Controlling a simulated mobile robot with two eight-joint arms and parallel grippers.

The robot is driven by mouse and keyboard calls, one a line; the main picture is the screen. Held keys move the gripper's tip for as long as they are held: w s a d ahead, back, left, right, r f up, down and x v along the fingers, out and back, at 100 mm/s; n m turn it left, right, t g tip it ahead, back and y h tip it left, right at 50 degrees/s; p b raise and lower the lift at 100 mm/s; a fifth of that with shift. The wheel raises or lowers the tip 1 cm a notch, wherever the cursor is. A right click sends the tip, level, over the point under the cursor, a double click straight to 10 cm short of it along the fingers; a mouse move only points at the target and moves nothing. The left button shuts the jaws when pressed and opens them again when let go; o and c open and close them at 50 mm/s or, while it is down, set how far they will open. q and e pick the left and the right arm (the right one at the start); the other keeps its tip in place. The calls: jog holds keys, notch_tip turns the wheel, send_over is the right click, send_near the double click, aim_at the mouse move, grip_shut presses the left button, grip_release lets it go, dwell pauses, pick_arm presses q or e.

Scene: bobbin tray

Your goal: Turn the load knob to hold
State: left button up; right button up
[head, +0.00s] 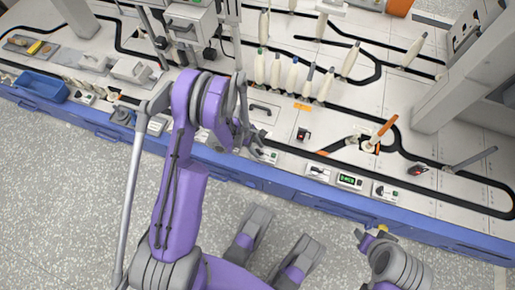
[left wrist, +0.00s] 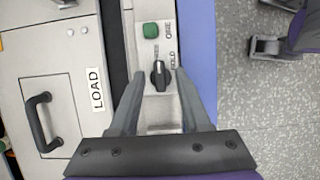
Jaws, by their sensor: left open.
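The load knob (left wrist: 160,76) is a black rotary knob on a light panel in the left wrist view. Its white mark points up the picture, toward a small label that is hard to read. The word HOLD (left wrist: 172,61) is printed at its upper right. My left gripper (left wrist: 160,82) is open, with one finger on each side of the knob and a gap on both sides. In the head view my left gripper (head: 258,146) is at the bench's front edge, and its arm and fingers hide the knob. My right gripper (head: 372,237) is low at the right, its jaws unclear.
A green button (left wrist: 150,30) is beyond the knob. A hatch with a black handle (left wrist: 42,122) and a LOAD label (left wrist: 95,90) is to its left. Several white bobbins (head: 292,76) stand on the bench. A green display (head: 349,181) is farther right.

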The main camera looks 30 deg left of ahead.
pick_arm(q)
grip_shut()
jog(key=shift+m, duration=0.5)
jog(key=m+g, duration=0.1)
jog(key=m, duration=0.2)
jog(key=shift+w+m+g+p, duration=0.15)
jog(key=shift+m+g+p, duration=0.25)
jog(key=m, duration=0.2)
jog(key=m+g, duration=0.1)
jog(key=m, duration=0.1)
jog(key=shift+w+d+m+g, duration=0.1)
jog(key=shift+m+g, duration=0.2)
jog(key=m, duration=0.2)
jog(key=m+g+y, duration=0.1)
jog(key=m, duration=0.1)
jog(key=shift+y, duration=0.3)
jog(key=shift+w+d+m+g+y, duration=0.1)
jog(key=shift+m+g+y, duration=0.2)
jog(key=shift+m, duration=0.8)
jog(key=shift+m+g+y, duration=0.1)
jog(key=shift+m+y, duration=0.3)
jog(key=shift+m, duration=1)
